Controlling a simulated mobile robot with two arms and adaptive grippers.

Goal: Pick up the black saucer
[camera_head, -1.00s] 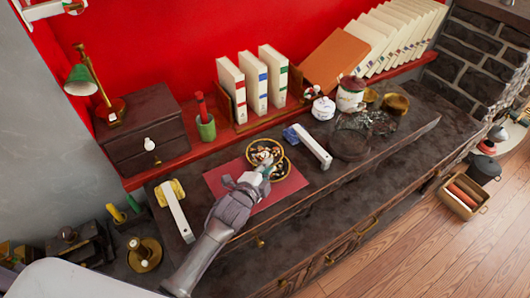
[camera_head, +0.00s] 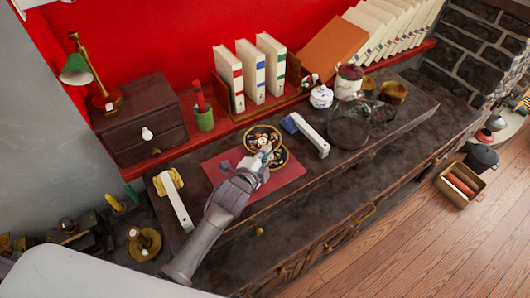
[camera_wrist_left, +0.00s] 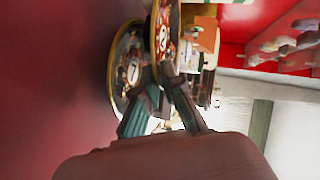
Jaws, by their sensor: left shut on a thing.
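Two dark round saucers with gold rims and patterned middles overlap at the red mat (camera_head: 284,184). The upper one is the black saucer (camera_head: 263,136), and the other saucer (camera_head: 281,157) shows below and to its right. My left gripper (camera_head: 264,158) reaches over the mat and is shut at the saucers' near edge. In the left wrist view, one saucer (camera_wrist_left: 164,25) stands off from the other saucer (camera_wrist_left: 122,65), which is closer to the red mat. The gripper's fingers (camera_wrist_left: 165,85) meet the nearer saucer's rim; the exact contact is partly hidden. My right gripper is not in view.
A glass pot (camera_head: 348,127) and a white handled item with a blue end (camera_head: 310,137) stand right of the mat. Another white handled item (camera_head: 180,210) lies left. A dark drawer box (camera_head: 142,120) and upright books (camera_head: 252,75) line the back.

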